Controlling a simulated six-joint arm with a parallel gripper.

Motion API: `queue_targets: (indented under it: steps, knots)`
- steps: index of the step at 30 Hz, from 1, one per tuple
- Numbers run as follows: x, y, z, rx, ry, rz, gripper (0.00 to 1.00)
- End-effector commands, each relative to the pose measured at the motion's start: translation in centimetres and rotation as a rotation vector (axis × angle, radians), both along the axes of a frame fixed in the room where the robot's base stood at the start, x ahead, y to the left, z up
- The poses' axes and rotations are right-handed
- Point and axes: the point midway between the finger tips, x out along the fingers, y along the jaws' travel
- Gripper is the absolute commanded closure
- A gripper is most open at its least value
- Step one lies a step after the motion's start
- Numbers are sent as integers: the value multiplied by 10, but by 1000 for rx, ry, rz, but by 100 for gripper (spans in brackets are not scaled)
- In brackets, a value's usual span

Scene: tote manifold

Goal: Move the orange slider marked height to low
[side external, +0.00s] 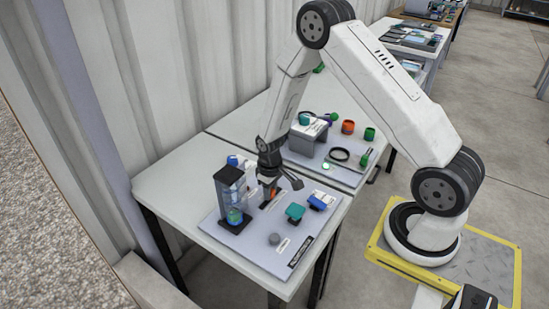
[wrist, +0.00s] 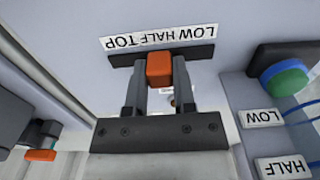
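The orange slider (wrist: 159,69) sits in a dark slot (wrist: 120,56) under an upside-down label (wrist: 158,37) reading LOW, HALF and TOP. It stands near the slot's middle, by HALF; LOW is at the picture's right and TOP at the left. No height marking is legible. My gripper (wrist: 160,80) has one finger along each side of the slider, and both appear to touch it. In the side view my gripper (side external: 268,183) is down at the panel, with a little orange visible there.
The panel (side external: 262,258) carries a dark clear-fronted column (side external: 230,190), a teal piece (side external: 295,211), a blue piece (side external: 317,201) and a grey knob (side external: 275,239) nearby. In the wrist view, another orange piece (wrist: 40,155) is at lower left and a blue-green part (wrist: 286,78) at right.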

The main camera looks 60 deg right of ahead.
Motion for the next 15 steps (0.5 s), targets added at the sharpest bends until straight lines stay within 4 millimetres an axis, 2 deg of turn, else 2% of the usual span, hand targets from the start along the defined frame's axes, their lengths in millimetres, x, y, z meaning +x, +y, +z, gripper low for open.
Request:
queue_targets:
  steps: [1,2,3,15]
  knots:
    - [0,0,0,0,0,0,86]
    - [0,0,0,0,0,0,96]
    - [0,0,0,0,0,0,100]
    - [0,0,0,0,0,0,100]
